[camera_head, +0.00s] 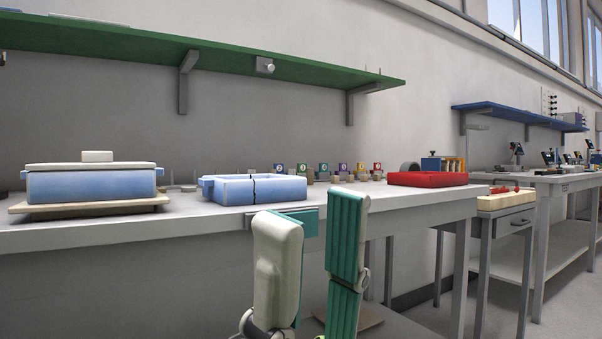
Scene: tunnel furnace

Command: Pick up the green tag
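A row of small numbered tags in several colours stands at the back of the bench. My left gripper is not in view.
The bench (415,196) holds a lidded blue box (90,187) at left, an open blue tray (232,192) in front of the tags, and a red tray (428,180) at right. A green shelf (230,57) overhangs. A teal piece (311,220) shows at the bench's front edge.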

